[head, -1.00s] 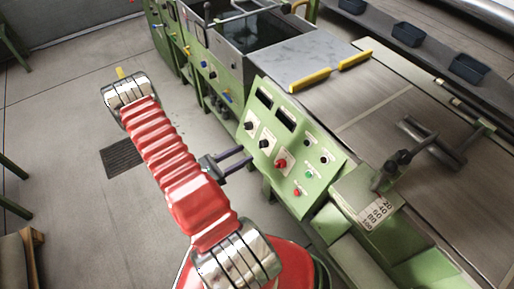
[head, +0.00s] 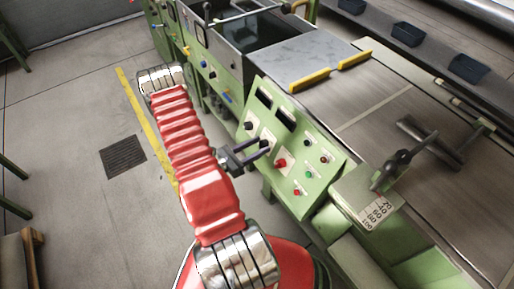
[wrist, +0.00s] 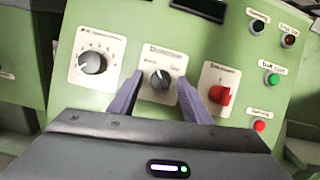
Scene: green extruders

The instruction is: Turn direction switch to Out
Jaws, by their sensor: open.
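The direction switch is a small black knob (wrist: 160,79) on a white labelled plate in the middle of the wrist view. Its label is too blurred to read with certainty. The knob's white pointer mark is toward the upper left. My gripper (wrist: 155,88) is open, with one purple finger on each side of the knob's plate; whether the fingertips touch the panel I cannot tell. In the head view my gripper (head: 266,146) points at the green control panel (head: 318,190), and its fingers partly cover the knob there.
A larger dial (wrist: 91,63) is left of the knob, and a red rotary switch (wrist: 220,95) is right of it. Green (wrist: 271,78) and red (wrist: 260,125) buttons are farther right. Dark displays (wrist: 205,8) lie above. A yellow floor line (head: 146,125) runs behind my arm.

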